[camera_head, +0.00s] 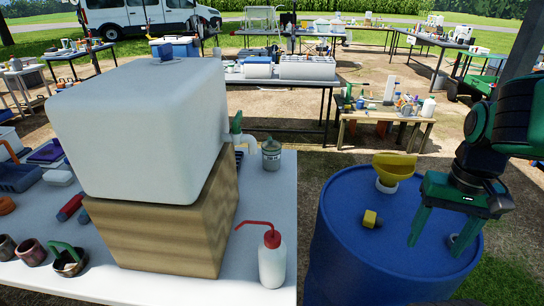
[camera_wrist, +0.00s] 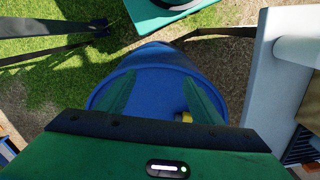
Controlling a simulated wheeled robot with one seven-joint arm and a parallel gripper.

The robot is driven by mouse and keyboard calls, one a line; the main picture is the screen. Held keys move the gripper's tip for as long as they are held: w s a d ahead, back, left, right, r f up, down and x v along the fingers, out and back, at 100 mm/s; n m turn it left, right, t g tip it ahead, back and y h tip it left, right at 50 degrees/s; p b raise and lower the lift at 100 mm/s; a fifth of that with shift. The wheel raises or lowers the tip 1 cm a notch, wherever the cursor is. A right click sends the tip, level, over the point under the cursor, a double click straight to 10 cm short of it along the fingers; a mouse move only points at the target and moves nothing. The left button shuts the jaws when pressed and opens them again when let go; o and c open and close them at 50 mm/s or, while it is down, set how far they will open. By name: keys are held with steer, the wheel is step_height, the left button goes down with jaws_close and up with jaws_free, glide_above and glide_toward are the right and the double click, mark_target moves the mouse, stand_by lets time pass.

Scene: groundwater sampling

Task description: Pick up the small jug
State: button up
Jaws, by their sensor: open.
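I cannot tell for certain which thing is the small jug. A small grey-green container with a pale label (camera_head: 271,154) stands upright on the white table under the tap of the big white tank, and its shape is too small to read. A white jug-like container (camera_head: 428,108) also stands on the wooden table further back. My gripper (camera_head: 434,249) is open and empty, fingers down, above the right part of the blue drum's top (camera_head: 340,215). In the wrist view my gripper (camera_wrist: 160,83) shows its two green fingers apart over the drum (camera_wrist: 155,62).
The white tank (camera_head: 140,130) sits on a wooden block (camera_head: 160,240). A red-tipped wash bottle (camera_head: 272,260) stands at the white table's right edge. A yellow funnel (camera_head: 394,165) and a small yellow fitting (camera_head: 371,219) are on the drum. A gap separates table and drum.

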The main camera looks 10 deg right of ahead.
steer(key=shift+o, duration=1.3)
steer(key=w+r+n, duration=0.4)
steer(key=w+r, duration=0.2)
steer(key=w, duration=0.6)
steer(key=n+y, duration=0.4)
steer(key=n, duration=1.5)
glide_above(270, 138)
steer(key=d, duration=0.4)
step_height(270, 138, down, 4)
steer(key=shift+t, duration=0.3)
steer(key=shift+x, duration=5.55)
